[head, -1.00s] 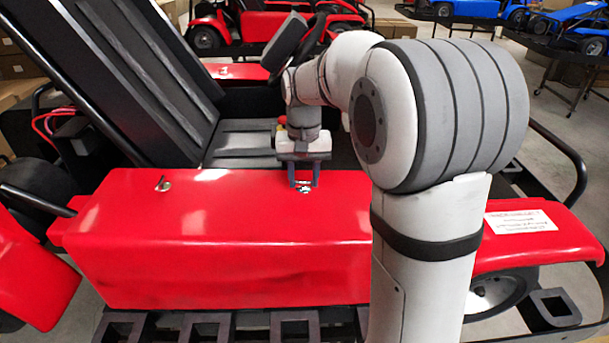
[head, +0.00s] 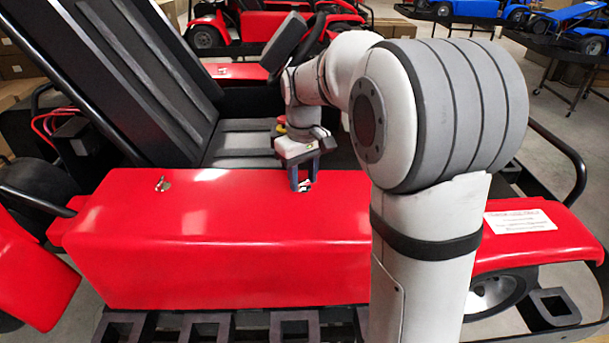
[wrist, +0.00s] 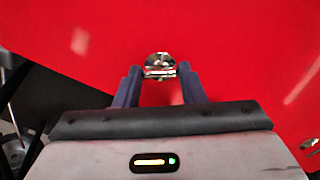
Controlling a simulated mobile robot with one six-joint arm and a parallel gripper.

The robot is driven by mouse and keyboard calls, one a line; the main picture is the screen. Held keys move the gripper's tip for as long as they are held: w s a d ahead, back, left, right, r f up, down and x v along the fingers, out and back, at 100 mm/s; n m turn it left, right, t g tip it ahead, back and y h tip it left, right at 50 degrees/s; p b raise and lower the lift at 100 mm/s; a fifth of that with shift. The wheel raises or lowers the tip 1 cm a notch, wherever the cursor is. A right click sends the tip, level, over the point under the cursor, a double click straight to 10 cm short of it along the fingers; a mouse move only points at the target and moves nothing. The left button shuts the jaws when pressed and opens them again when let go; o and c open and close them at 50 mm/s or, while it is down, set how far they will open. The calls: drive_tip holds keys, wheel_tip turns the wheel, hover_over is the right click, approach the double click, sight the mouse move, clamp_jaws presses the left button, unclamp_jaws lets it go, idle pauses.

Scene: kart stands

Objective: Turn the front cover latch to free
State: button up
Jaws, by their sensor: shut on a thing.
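The front cover latch (wrist: 160,62) is a small silver metal piece with a raised bar, set on the red cover (wrist: 235,45). In the head view the latch (head: 306,185) sits near the cover's far edge, partly hidden by my fingers. My gripper (wrist: 160,72) is shut on the latch, one finger at each end of its bar. In the head view my gripper (head: 303,184) points down at the cover and is turned at an angle. A second silver latch (head: 162,184) sits on the cover further left.
The black seat (head: 240,143) and steering wheel (head: 318,35) of the kart stand behind the cover. Black frame tubes (head: 560,150) rise at the right. Other red and blue karts (head: 585,25) stand further back.

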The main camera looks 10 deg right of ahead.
sight(303, 181)
drive_tip(key=n, duration=1.1)
drive_tip(key=shift+n, duration=0.3)
idle(0.3)
drive_tip(key=o, duration=1)
drive_tip(key=shift+r+b, duration=0.3)
drive_tip(key=shift+r, duration=3.65)
